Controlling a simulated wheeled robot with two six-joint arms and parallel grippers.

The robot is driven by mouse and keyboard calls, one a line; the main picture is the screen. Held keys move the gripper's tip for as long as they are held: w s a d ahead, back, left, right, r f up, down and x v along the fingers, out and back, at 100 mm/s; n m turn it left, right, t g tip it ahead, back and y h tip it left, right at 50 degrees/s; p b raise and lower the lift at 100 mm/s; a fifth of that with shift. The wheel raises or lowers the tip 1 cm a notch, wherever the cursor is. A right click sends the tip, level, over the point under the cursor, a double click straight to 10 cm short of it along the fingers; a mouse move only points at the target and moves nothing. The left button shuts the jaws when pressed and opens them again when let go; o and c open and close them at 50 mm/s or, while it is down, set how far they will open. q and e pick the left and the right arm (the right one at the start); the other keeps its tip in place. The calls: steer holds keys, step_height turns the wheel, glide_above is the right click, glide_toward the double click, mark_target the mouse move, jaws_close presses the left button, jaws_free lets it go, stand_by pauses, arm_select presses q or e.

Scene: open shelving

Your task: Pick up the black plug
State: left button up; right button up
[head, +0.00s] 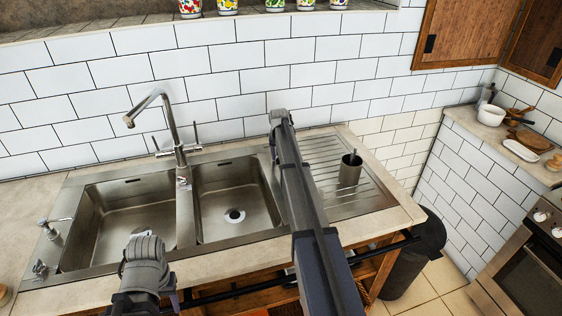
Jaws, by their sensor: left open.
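I cannot make out a black plug for certain. The drain (234,216) in the right basin (208,225) has a pale ring and a small dark centre, too small to tell more. My left gripper (147,301) is low in the head view, in front of the left basin (125,215). It is open, and its fingertips are hard to make out. I see nothing held in it. My right arm reaches up past the right side of the right basin and hides part of the sink's drainboard.
A tall faucet (172,125) rises behind the basins. A dark bin (415,265) stands right of the counter, and an oven (530,280) is at far right.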

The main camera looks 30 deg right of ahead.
jaws_close()
steer(key=shift+r, duration=0.1)
stand_by(0.3)
step_height(320, 180, up, 10)
steer(key=p, duration=1)
